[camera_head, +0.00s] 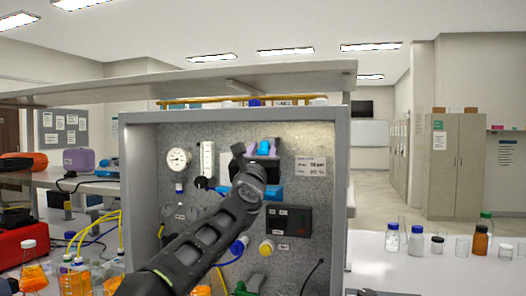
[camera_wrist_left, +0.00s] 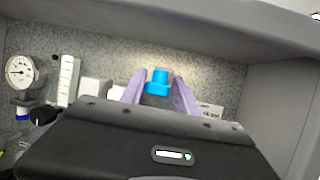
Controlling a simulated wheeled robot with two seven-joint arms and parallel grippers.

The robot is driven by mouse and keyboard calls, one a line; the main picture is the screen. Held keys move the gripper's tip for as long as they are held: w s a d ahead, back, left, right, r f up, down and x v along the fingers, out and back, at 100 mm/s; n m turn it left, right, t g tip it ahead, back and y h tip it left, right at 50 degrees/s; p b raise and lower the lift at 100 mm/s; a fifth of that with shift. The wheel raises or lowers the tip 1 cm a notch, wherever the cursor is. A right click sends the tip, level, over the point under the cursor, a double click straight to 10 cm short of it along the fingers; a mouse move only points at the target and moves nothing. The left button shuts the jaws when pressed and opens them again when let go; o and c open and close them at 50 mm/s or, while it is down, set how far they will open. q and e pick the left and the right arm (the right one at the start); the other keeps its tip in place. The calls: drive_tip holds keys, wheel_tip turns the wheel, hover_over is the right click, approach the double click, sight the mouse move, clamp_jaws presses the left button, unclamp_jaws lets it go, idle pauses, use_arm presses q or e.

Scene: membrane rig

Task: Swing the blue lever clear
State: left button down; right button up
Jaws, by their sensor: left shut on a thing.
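The blue lever (camera_wrist_left: 159,80) shows in the left wrist view as a bright blue piece between the two purple fingers, in front of the speckled grey panel. In the head view a small blue part of it (camera_head: 271,144) shows at the fingers. My left gripper (camera_head: 262,148) is shut on it, high on the panel's middle. My left arm comes up from the lower left and hides part of the panel. The lever's base and pivot are hidden. My right gripper is not in view.
The grey cabinet walls (camera_head: 341,190) frame the panel, with a shelf (camera_head: 210,84) above. A round gauge (camera_head: 178,160) and white flow tube (camera_head: 207,160) are to the left. A blue bar (camera_head: 274,192) and dark display box (camera_head: 289,220) lie below the gripper. Bottles stand on the right bench.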

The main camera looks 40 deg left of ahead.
use_arm(q)
drive_tip(key=shift+w+d+r+n+g+y+p, duration=0.15)
drive_tip(key=shift+d+n+g+y+p, duration=0.1)
drive_tip(key=shift+n+g+y+p, duration=0.45)
drive_tip(key=shift+w+d+n+g+y+p, duration=0.1)
drive_tip(key=shift+d+n+g+y+p, duration=0.25)
drive_tip(key=shift+y, duration=0.55)
drive_tip(key=n+g+y, duration=0.1)
drive_tip(key=w+d+n+g+y+p, duration=0.1)
drive_tip(key=g+y, duration=0.1)
drive_tip(key=n+g+y+p, duration=0.1)
drive_tip(key=g+y, duration=0.1)
drive_tip(key=shift+w+d+n, duration=0.2)
drive_tip(key=shift+d+n, duration=0.05)
drive_tip(key=shift+w+d+n+g+y+p, duration=0.2)
drive_tip(key=shift+n+g+y+p, duration=0.4)
drive_tip(key=shift+g, duration=0.3)
drive_tip(key=shift+w+d+n+g+y+p, duration=0.15)
drive_tip(key=shift+n+g+y+p, duration=0.35)
drive_tip(key=shift+g+p, duration=0.3)
drive_tip(key=shift+w+d+n+g+y+p, duration=0.1)
drive_tip(key=shift+w+n+g+y+p, duration=0.1)
drive_tip(key=shift+n+g+y+p, duration=0.55)
drive_tip(key=shift+a+m, duration=0.1)
drive_tip(key=shift+m, duration=0.15)
drive_tip(key=c, duration=1.3)
unclamp_jaws()
drive_tip(key=shift+o, duration=0.2)
